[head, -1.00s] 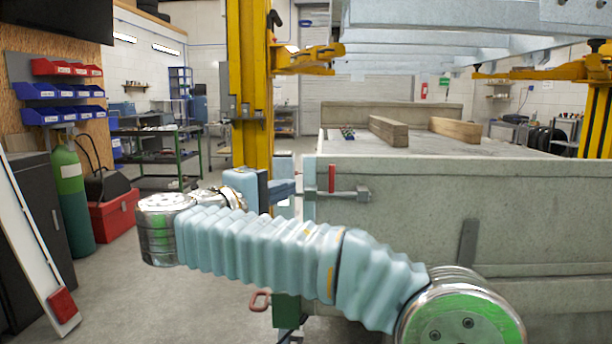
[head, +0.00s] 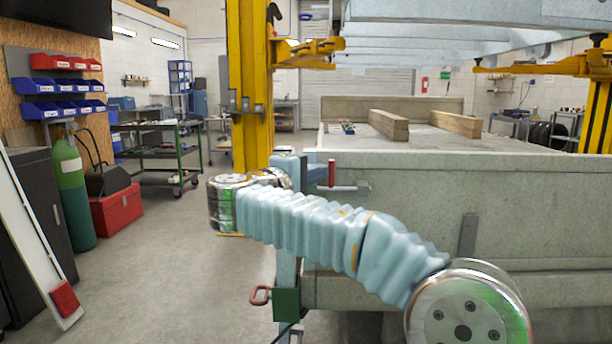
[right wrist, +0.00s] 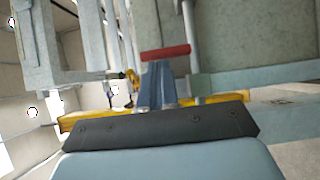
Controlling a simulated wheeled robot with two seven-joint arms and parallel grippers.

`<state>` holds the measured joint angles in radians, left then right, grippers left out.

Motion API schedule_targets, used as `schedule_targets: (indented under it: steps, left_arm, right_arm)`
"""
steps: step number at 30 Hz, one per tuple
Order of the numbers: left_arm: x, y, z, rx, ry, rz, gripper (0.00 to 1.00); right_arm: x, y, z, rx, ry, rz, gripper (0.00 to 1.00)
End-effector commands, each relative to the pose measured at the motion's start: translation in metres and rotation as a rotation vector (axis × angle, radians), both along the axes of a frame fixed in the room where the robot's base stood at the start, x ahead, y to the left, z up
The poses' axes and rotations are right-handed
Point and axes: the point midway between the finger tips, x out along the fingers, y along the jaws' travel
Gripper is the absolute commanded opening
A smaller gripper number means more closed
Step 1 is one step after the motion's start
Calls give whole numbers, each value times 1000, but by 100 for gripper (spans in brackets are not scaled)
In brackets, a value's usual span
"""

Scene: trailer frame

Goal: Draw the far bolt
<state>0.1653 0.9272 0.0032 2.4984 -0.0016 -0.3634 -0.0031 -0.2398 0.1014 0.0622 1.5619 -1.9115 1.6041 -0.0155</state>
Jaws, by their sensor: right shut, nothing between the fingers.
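The bolt with a red upright handle (head: 332,173) and a grey rod (head: 348,188) sits at the upper left corner of the grey trailer side panel (head: 400,215). My right arm reaches across to it. My right gripper (head: 317,174) is just left of the red handle, partly hidden behind my wrist. In the right wrist view the shut fingers (right wrist: 157,85) point at the red handle (right wrist: 165,52), which lies across just beyond their tips. I cannot tell whether they touch. My left gripper is not in view.
A red loop handle (head: 260,295) on a green bracket (head: 286,304) is low at the trailer corner. A yellow lift post (head: 250,90) stands behind my wrist. Timber blocks (head: 388,124) lie on the trailer bed.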

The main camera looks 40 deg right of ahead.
Motion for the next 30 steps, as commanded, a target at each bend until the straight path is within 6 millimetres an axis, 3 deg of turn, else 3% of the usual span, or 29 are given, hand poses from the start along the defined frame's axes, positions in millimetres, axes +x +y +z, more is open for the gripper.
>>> schedule_targets:
  steps: [11,20,30]
  left_arm:
    - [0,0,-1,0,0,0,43]
    - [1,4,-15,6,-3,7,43]
    - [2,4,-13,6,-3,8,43]
  right_arm:
    - [-1,-2,0,0,-1,0,0]
    - [-27,-33,-2,1,-2,-2,0]
    - [-27,-34,0,0,0,-2,0]
